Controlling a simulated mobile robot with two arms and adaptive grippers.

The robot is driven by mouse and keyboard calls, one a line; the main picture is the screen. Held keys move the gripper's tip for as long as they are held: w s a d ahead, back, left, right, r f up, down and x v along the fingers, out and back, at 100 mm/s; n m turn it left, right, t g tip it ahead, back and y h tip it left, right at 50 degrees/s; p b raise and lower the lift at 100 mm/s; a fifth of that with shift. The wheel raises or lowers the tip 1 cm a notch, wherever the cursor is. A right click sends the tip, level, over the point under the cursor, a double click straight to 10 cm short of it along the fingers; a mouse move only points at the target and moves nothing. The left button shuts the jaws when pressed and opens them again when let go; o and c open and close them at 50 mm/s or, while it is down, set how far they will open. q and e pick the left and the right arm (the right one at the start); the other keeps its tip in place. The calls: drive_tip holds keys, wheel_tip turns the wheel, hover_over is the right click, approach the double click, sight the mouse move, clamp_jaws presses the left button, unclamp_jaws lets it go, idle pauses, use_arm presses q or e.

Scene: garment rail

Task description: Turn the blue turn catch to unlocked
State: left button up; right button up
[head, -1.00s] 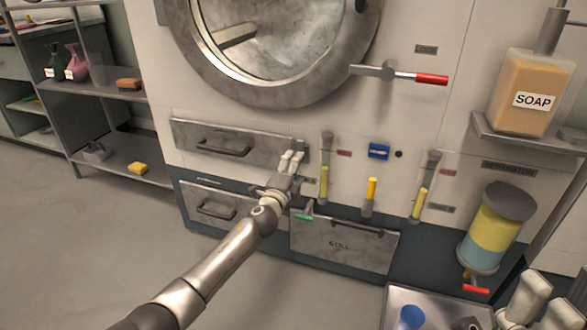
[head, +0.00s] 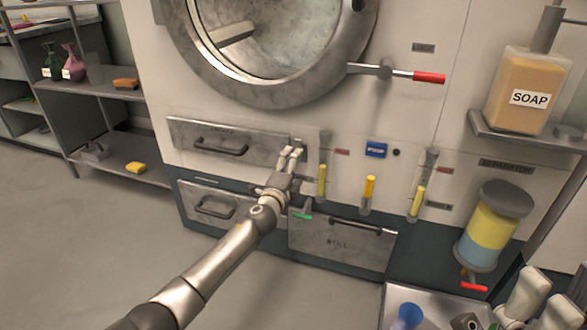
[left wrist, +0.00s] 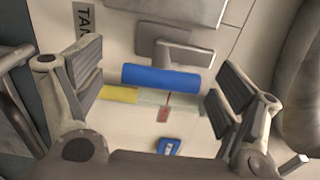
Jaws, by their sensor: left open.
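The blue turn catch (left wrist: 160,77) shows in the left wrist view as a blue bar lying nearly level in the picture, in front of a grey plate. My left gripper (left wrist: 160,85) is open, with one finger on each side of the bar and a gap at both ends. In the head view my left gripper (head: 292,152) is at the right end of the upper drawer, and I cannot make out the blue bar there. My right gripper (head: 550,293) is at the lower right, its fingers apart, partly cut off.
Yellow-filled glass tubes (head: 322,180) stand just right of my left gripper. A green-handled valve (head: 302,215) is below it. A blue box (head: 376,150) sits on the panel. A red-handled lever (head: 428,77) is above. A tray (head: 390,310) is at the bottom right.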

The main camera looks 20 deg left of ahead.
use_arm(q)
drive_tip(key=shift+s, duration=0.15)
drive_tip(key=s, duration=1.1)
drive_tip(key=shift+s+a, duration=0.2)
drive_tip(key=shift+s, duration=0.15)
